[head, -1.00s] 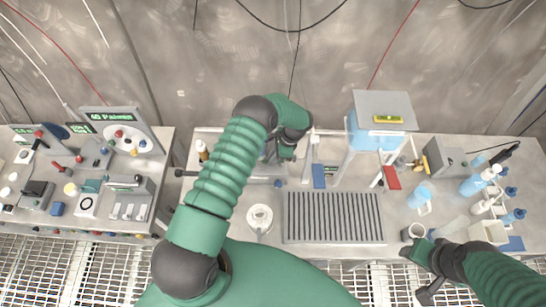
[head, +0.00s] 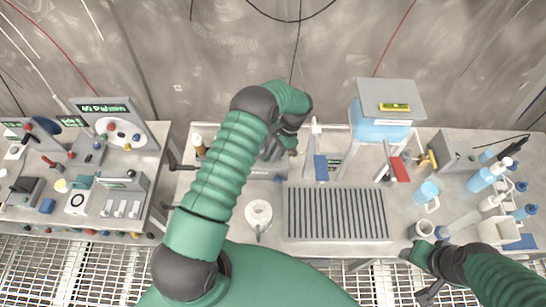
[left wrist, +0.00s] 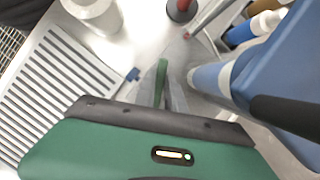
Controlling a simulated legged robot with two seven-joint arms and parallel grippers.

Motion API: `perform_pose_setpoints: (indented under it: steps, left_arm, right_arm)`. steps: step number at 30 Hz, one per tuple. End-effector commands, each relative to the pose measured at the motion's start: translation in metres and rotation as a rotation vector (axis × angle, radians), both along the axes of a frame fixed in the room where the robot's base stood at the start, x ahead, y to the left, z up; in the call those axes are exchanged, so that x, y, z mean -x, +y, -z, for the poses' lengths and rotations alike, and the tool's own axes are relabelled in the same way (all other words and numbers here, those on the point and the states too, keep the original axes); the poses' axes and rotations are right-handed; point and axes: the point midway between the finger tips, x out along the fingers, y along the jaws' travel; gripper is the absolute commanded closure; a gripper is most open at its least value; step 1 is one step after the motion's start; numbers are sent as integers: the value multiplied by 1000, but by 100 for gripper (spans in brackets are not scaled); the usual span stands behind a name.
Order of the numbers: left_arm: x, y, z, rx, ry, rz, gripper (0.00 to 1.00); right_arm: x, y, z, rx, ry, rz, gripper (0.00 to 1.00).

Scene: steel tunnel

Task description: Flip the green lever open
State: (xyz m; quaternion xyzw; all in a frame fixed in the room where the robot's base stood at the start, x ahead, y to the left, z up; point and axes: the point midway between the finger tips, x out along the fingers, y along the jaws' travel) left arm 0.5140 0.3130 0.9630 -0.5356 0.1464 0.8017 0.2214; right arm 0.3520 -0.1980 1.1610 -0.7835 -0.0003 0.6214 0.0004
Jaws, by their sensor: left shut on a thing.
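The green lever (left wrist: 161,78) is a thin green bar, seen in the left wrist view just ahead of my left gripper's body, between its grey fingers. My left gripper (head: 284,150) is at the back of the middle bench, left of the blue tank, and is shut on the lever. In the head view my own arm and gripper hide the lever and much of its mount. My right gripper (head: 422,274) is at the front right edge of the bench, with its dark fingers apart and nothing seen between them.
A grey slatted grille (head: 336,213) and a white ring-shaped item (head: 258,213) lie on the bench in front. A blue tank (head: 381,122) on a stand is to the right. Bottles (head: 487,180) and cups crowd the right end. A control panel bench (head: 85,185) is left.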

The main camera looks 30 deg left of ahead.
Motion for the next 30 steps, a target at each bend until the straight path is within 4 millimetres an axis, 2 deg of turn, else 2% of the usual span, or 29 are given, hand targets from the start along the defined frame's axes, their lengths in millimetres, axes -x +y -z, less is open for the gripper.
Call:
perform_pose_setpoints:
  steps: [8, 9, 11, 20, 23, 26, 30]
  left_arm:
    - [-3, 0, -4, -2, -8, -15, 100]
    - [-3, 0, -4, -2, -8, -15, 85]
    - [-3, 0, -4, -1, -8, -15, 77]
    - [-2, -1, -4, 0, -3, -14, 76]
    - [-7, -4, -14, 0, -6, -14, 76]
    - [-16, -8, -34, 0, -8, -13, 76]
    - [-30, -16, -72, -1, -10, -13, 76]
  right_arm:
    - [0, 0, 0, 0, -1, 0, 48]
    - [0, 0, 0, 0, -1, 0, 48]
    - [0, 0, 0, 0, -1, 0, 48]
    - [0, 0, 2, 0, -1, 0, 48]
    - [0, 0, 9, 0, -1, 0, 48]
    - [0, 0, 19, 0, -1, 0, 48]
    - [0, 0, 33, 0, -1, 0, 48]
